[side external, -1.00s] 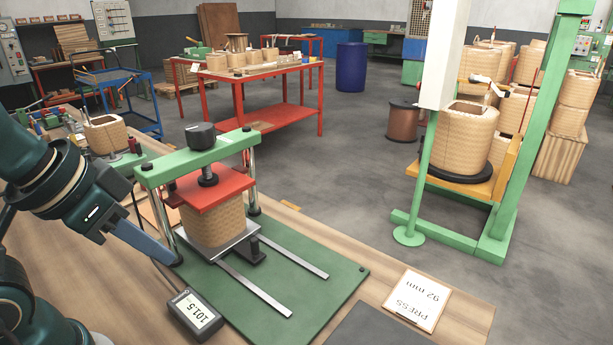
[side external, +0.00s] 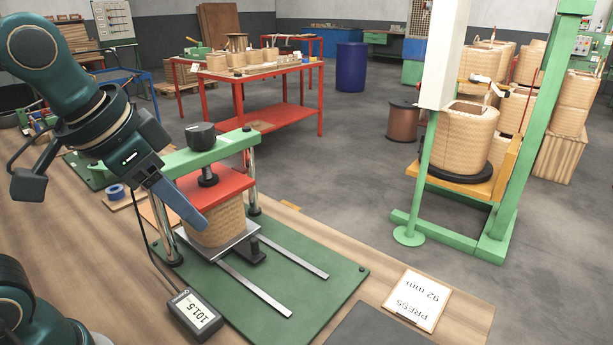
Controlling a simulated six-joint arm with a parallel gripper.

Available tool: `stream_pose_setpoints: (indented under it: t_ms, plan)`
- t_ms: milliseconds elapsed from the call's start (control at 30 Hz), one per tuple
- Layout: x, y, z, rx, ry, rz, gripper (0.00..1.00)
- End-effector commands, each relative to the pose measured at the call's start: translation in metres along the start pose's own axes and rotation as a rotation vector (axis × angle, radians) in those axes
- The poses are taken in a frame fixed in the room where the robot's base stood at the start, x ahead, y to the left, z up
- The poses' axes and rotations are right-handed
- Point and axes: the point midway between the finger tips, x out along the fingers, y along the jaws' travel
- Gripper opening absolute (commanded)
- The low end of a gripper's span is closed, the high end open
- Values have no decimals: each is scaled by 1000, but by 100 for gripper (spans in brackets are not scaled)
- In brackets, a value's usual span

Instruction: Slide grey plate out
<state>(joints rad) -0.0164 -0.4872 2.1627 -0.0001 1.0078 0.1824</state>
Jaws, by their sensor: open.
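The grey plate (side external: 244,238) lies at the base of the green press (side external: 200,147), at the inner end of two grey rails (side external: 255,289). A tan wound coil (side external: 220,222) stands upright on it, with the red pressing plate (side external: 238,183) above. A dark block (side external: 257,250) sits at the plate's right edge. My gripper (side external: 198,222) reaches in from the left, with its finger in front of the coil's left side. Only one finger shows clearly; I cannot tell whether it touches the coil. The gripper is open, and no held object is visible.
The rails run toward the front right over a clear green base (side external: 320,285). A cabled display (side external: 196,314) reading 101.5 stands near the base's left edge. A card marked PRESS 92 mm (side external: 416,300) lies at right. Blue tape (side external: 116,192) lies at left.

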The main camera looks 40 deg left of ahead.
Motion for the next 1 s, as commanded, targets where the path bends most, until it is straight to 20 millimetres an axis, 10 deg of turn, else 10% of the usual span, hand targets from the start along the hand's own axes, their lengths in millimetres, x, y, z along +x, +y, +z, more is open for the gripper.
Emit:
stream_pose_setpoints:
  t_ms: [500, 1000]
  plan:
    - [92, -34, -75, 117, -274, 56, 49]
    - [171, -42, -53, 94, -451, 106, 49]
